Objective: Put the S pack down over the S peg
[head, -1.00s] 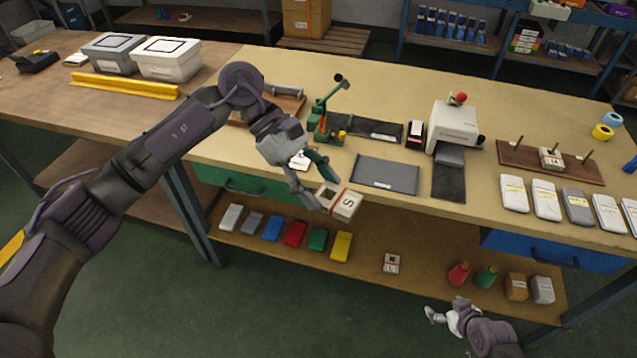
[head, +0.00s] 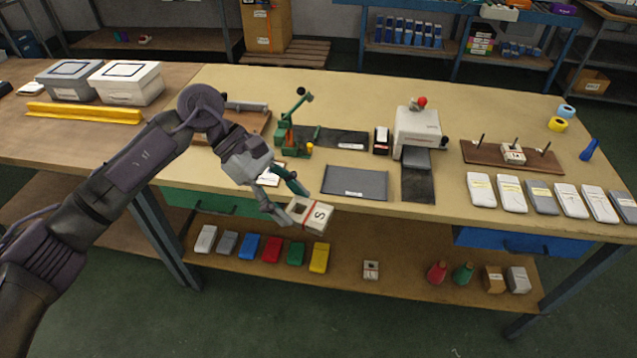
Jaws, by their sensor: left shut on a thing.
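The S pack (head: 317,217), cream with a red band and a black S, is in my left gripper (head: 291,205). The gripper is shut on it, in front of the bench's front edge and above the lower shelf. The brown peg board (head: 476,158) lies at the right of the bench, well away from the pack. Its left peg (head: 481,140) and right peg (head: 545,148) stand bare. Another banded pack (head: 513,154) sits around the middle peg. I cannot read which peg is marked S. My right gripper is out of view.
Several wrapped packets (head: 511,193) line the front right edge. Another small pack (head: 371,270) lies on the lower shelf.

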